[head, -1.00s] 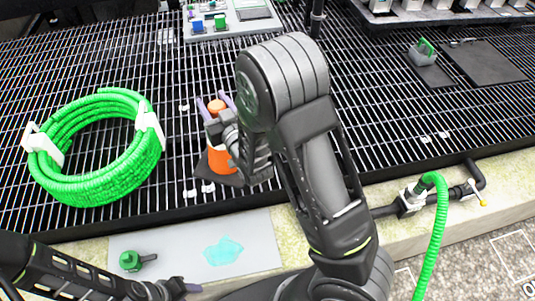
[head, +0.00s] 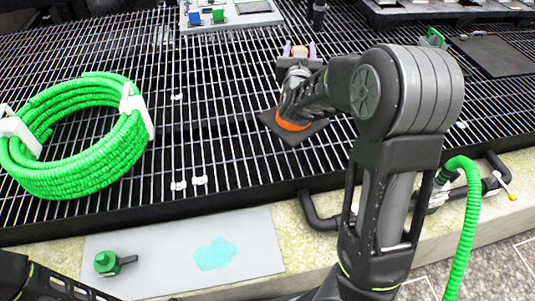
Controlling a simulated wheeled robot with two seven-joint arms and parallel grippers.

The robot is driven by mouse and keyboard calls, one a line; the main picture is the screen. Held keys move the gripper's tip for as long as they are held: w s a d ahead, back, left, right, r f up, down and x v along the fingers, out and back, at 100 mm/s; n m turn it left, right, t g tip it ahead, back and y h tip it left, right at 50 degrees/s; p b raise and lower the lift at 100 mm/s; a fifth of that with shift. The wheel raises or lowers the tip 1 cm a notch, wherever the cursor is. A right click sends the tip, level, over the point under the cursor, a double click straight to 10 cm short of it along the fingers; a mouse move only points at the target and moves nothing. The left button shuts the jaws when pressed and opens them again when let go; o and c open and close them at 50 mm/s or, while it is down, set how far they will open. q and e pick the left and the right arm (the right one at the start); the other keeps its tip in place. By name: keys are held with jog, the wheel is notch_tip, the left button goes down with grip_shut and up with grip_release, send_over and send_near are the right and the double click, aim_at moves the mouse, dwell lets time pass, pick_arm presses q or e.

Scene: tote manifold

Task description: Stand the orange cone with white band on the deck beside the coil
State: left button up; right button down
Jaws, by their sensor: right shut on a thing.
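The orange cone (head: 293,125) has a dark square base and is gripped in my right gripper (head: 299,49). The green coil (head: 80,170), with white ties, lies on the deck at the left, well apart from the cone. My left forearm shows at the bottom left, but its gripper is out of frame.
A grey panel (head: 255,250) with a green fitting (head: 108,263) and a cyan patch lies at the front ledge. A green hose (head: 465,225) and black pipe are at the right. A tray with blue and green blocks (head: 245,14) stands at the back.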

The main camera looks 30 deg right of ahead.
pick_arm(q)
notch_tip(320, 180, down, 3)
jog(key=shift+r+b, duration=0.15)
jog(key=shift+b, duration=0.65)
pick_arm(e)
jog(key=shift+m+g+h, duration=0.4)
jog(key=shift+h, duration=0.1)
jog(key=d, duration=0.1)
jog(key=s+d, duration=0.1)
jog(key=d, duration=0.2)
jog(key=shift+s+f, duration=0.25)
jog(key=shift+f, duration=0.1)
pick_arm(q)
notch_tip(320, 180, down, 2)
jog(key=shift+w+a+f+b, duration=0.1)
jog(key=shift+f+b, duration=0.1)
jog(key=shift+b, duration=1.05)
pick_arm(e)
notch_tip(320, 180, down, 6)
jog(key=shift+f, duration=0.15)
pick_arm(q)
jog(key=shift+w+a+f+b, duration=0.2)
jog(key=shift+f+b, duration=0.5)
pick_arm(e)
jog(key=shift+f, duration=1.85)
